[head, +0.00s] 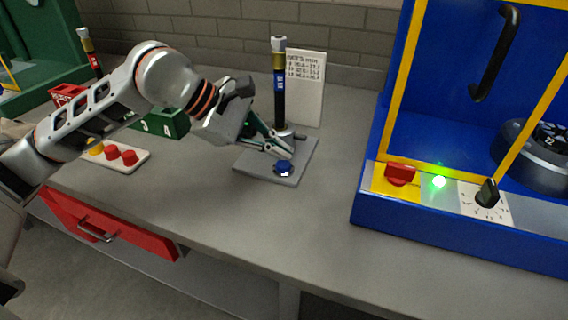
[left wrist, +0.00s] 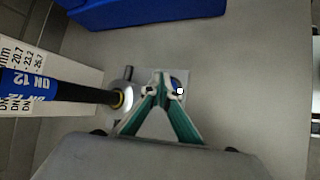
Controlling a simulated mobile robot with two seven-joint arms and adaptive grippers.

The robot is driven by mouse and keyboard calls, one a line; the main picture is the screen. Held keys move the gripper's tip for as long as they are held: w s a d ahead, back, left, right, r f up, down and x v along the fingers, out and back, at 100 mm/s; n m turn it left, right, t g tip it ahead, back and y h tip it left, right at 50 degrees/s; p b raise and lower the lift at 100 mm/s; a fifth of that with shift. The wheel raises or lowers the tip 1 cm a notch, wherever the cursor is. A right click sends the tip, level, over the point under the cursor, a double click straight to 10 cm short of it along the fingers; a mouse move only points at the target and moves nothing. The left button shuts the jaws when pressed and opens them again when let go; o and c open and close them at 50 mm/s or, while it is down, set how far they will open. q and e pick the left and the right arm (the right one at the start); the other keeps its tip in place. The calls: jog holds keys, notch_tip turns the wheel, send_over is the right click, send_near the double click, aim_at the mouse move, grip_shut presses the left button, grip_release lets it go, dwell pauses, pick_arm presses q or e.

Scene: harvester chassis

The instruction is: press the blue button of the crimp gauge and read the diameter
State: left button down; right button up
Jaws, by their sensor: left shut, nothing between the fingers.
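The crimp gauge is a grey base plate (head: 262,160) on the bench, with a blue button (head: 284,166) near its front right. A black hose (head: 279,105) with a blue DN 12 band and a brass-coloured end stands upright on the plate behind the button. My left gripper (head: 284,149) is shut and empty, its fingertips just above and behind the button in the head view. In the left wrist view the fingertips (left wrist: 164,90) partly cover the blue button (left wrist: 176,84). I cannot tell whether they touch it. No diameter reading is legible. My right gripper is out of view.
A card with printed figures (head: 305,85) stands behind the hose. A blue machine (head: 460,235) with a yellow frame, green light and dial stands at right. A tray with red and yellow caps (head: 140,160) lies left. The bench front is clear.

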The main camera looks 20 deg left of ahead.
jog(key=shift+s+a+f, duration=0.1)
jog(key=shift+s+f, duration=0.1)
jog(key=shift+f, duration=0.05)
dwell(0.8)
pick_arm(q)
jog(key=shift+f, duration=0.1)
jog(key=shift+f, duration=0.3)
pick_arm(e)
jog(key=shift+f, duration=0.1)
pick_arm(q)
jog(key=shift+f, duration=0.1)
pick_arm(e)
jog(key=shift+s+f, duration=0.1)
pick_arm(q)
jog(key=shift+f, duration=0.45)
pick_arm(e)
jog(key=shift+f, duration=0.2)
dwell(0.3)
pick_arm(q)
jog(key=shift+r, duration=0.1)
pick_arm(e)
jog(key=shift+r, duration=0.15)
pick_arm(q)
jog(key=shift+r, duration=0.85)
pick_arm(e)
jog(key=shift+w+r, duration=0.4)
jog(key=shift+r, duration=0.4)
